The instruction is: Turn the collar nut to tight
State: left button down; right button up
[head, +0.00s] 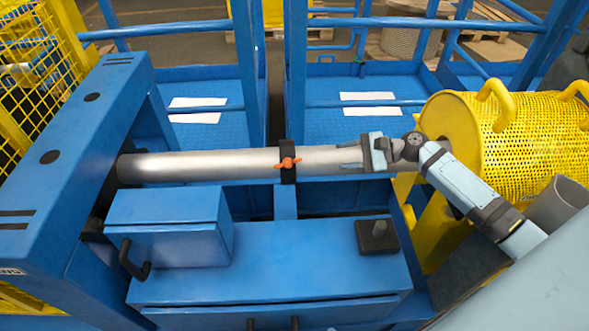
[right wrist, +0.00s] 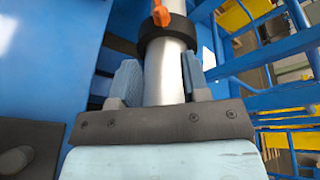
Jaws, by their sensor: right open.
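The collar nut (head: 288,162) is a small orange winged piece on the black collar (head: 287,177) around a horizontal grey metal shaft (head: 215,164). In the right wrist view, the orange nut (right wrist: 160,14) shows at the top edge, partly cut off, above the black collar (right wrist: 150,45). My right gripper (head: 341,156) is open over the shaft, to the right of the collar and apart from the nut, its fingers pointing left. In the right wrist view, the shaft shows between the two fingers of my right gripper (right wrist: 161,78). My left gripper is not in view.
A blue housing (head: 95,110) stands at the left end of the shaft. A yellow mesh drum (head: 530,135) stands at the right. A blue cabinet (head: 270,262) with a black block (head: 377,240) is in front. Blue railings (head: 370,22) run behind.

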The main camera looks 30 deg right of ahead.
aim_at(294, 162)
jog(key=x, duration=1.3)
jog(key=shift+w+a, duration=0.15)
jog(key=shift+a, duration=0.15)
jog(key=c, duration=0.6)
jog(key=shift+a+f+m+t+b, duration=0.1)
jog(key=shift+f+m+t+b, duration=0.05)
jog(key=shift+m+t, duration=0.4)
jog(key=shift+a+f+m+t+b, duration=0.15)
jog(key=shift+m+t, duration=0.2)
jog(key=shift+t, duration=0.4)
jog(key=shift+c, duration=0.2)
jog(key=shift+d+r+m+t, duration=0.2)
jog(key=shift+m+t, duration=0.2)
jog(key=shift+t, duration=0.2)
